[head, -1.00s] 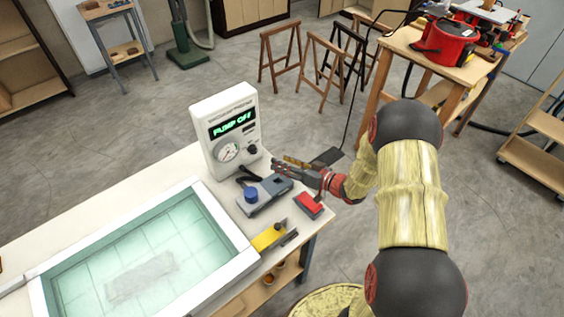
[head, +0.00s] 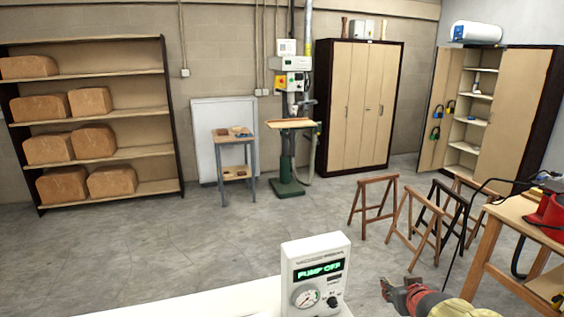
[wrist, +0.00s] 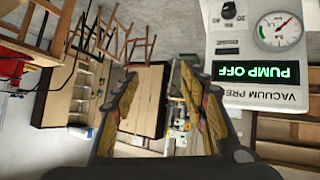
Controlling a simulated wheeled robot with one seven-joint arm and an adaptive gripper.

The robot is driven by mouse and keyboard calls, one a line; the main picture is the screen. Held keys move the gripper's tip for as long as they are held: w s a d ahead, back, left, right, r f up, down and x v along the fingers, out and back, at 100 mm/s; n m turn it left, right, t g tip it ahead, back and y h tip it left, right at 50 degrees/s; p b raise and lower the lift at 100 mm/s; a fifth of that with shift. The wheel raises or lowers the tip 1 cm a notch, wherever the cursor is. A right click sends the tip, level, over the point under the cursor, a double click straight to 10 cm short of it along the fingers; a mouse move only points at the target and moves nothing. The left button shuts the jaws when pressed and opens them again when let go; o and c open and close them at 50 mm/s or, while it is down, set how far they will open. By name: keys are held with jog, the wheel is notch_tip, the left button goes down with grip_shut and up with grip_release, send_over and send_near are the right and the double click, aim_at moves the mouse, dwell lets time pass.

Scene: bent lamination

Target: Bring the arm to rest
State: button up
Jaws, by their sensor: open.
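My gripper (head: 397,287) is at the lower right of the head view, just right of the vacuum press control box (head: 316,275), apart from it. In the wrist view my gripper (wrist: 155,85) shows two spread fingers with nothing between them. The white control box also shows in the wrist view (wrist: 262,90), upside down at the upper right. Its display reads PUMP OFF and a round gauge sits beside it. Only a strip of the white press table (head: 200,303) shows along the bottom of the head view; the rest is out of frame.
Wooden sawhorses (head: 410,222) stand on the floor behind my gripper. A workbench (head: 530,225) with a red machine (head: 548,216) is at the right. Shelves (head: 95,130) and cabinets (head: 358,105) line the far walls. The middle floor is open.

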jog(key=s+a+r+g, duration=0.1)
jog(key=s+a, duration=0.3)
jog(key=s, duration=0.5)
jog(key=s+a+r+g+y, duration=0.1)
jog(key=s+a, duration=0.3)
jog(key=s, duration=0.5)
jog(key=s+a+r+g+y, duration=0.1)
jog(key=s+a+g, duration=0.2)
jog(key=s, duration=0.6)
jog(key=shift+s+a+r, duration=0.35)
jog(key=shift+a+r, duration=0.05)
jog(key=shift+a, duration=0.2)
jog(key=shift+c, duration=0.5)
